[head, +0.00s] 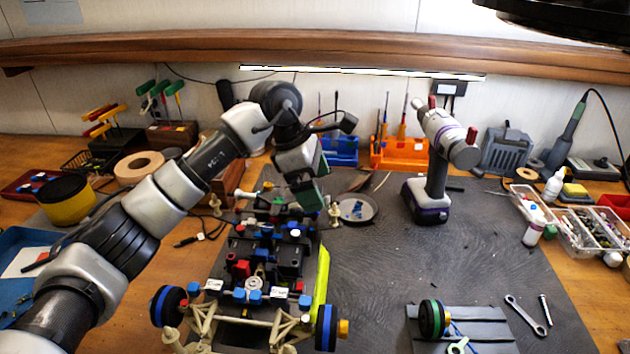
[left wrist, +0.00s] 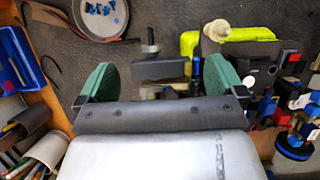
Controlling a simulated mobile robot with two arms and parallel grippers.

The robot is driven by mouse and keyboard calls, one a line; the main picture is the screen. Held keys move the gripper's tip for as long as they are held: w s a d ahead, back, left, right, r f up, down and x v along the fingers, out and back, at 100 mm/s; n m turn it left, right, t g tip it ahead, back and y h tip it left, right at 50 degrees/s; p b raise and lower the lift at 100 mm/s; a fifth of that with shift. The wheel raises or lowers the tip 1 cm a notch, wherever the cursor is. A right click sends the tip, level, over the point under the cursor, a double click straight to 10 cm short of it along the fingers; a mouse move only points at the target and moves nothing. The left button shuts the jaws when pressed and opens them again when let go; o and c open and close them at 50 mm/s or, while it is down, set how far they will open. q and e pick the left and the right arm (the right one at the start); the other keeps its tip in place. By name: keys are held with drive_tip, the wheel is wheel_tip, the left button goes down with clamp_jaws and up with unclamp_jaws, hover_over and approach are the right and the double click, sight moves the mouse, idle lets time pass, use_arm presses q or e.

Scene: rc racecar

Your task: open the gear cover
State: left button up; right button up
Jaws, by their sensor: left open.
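The RC car chassis (head: 290,255) stands on the dark mat, with black, blue, red and white parts and wheels at its near end. My left gripper (head: 305,190) is above the far end of the chassis, pointing down. In the left wrist view its two green fingers (left wrist: 157,80) are apart. A dark grey block (left wrist: 160,70) with an upright dark knob shows between and beyond the fingertips. It may be the gear cover, but I cannot tell for sure, nor whether the fingers touch it. A yellow-green side piece (head: 321,280) runs along the chassis. My right gripper is not in view.
A round dish (head: 372,214) with blue bits lies right of the gripper. A purple-grey power drill (head: 430,185) stands farther right. A grey plate with a wheel (head: 480,330) and a wrench (head: 525,315) are at the near right. The mat between is clear.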

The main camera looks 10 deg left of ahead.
use_arm(q)
drive_tip(key=shift+f, duration=0.15)
drive_tip(key=c, duration=0.9)
drive_tip(key=shift+c, duration=0.2)
drive_tip(key=shift+w+r+g+p, duration=0.2)
drive_tip(key=shift+r+g+p, duration=0.4)
drive_tip(key=shift+p, duration=0.45)
drive_tip(key=shift+w+r+n+g+p, duration=0.1)
drive_tip(key=shift+w+n+g+p, duration=0.2)
drive_tip(key=shift+g+p, duration=0.5)
drive_tip(key=shift+w+g+p, duration=0.2)
drive_tip(key=shift+g+p, duration=0.15)
drive_tip(key=shift+g, duration=0.45)
drive_tip(key=shift+w+r+n+g, duration=0.1)
drive_tip(key=shift+w+n+g, duration=0.15)
drive_tip(key=shift+g, duration=0.35)
drive_tip(key=shift+w+g, duration=0.15)
drive_tip(key=shift+g, duration=0.35)
